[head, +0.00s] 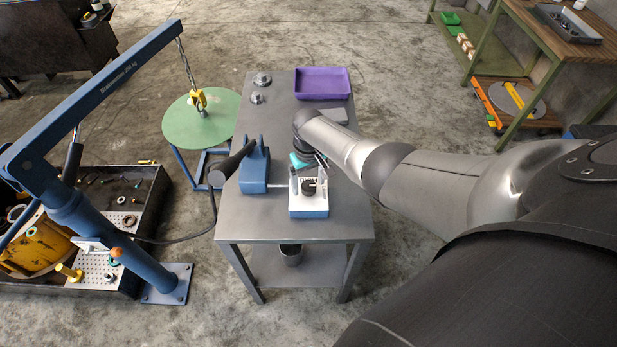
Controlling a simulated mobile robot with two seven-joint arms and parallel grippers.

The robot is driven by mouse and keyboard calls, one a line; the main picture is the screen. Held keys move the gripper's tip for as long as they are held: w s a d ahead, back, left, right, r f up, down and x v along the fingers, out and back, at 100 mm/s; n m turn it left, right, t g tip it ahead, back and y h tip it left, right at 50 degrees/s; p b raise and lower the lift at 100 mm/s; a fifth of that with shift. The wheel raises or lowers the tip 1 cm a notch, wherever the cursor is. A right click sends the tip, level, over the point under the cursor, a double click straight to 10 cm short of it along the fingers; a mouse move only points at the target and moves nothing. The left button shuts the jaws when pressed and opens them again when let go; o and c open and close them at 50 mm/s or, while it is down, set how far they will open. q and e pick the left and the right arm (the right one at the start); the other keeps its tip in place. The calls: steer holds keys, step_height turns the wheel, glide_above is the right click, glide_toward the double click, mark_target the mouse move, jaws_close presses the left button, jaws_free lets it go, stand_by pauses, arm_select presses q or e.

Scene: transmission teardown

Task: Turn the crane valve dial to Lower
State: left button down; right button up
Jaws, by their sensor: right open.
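The crane valve box (309,207), with a white top and blue base, sits near the front edge of the steel table. Its black dial (309,188) is on the top; its pointer and any lettering are too small to read. My right gripper (308,176) reaches in from the right and is open just above and behind the dial, with its fingers over the box. I cannot tell whether the fingers touch the dial. The blue crane (112,75) stands at the left, with its yellow hook (199,101) hanging over a green round table (183,127). My left gripper is out of view.
A blue unit with a black handle (254,170) stands left of the valve box. A purple tray (323,82) and small metal parts (262,79) lie at the back of the steel table (262,225). A black cable (197,237) runs toward the crane.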

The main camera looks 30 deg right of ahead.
mark_target(308, 185)
steer(key=shift+r, duration=0.1)
steer(key=shift+r+p, duration=0.3)
steer(key=shift+r, duration=0.05)
step_height(308, 185, up, 14)
steer(key=p, duration=0.4)
steer(key=shift+r, duration=0.2)
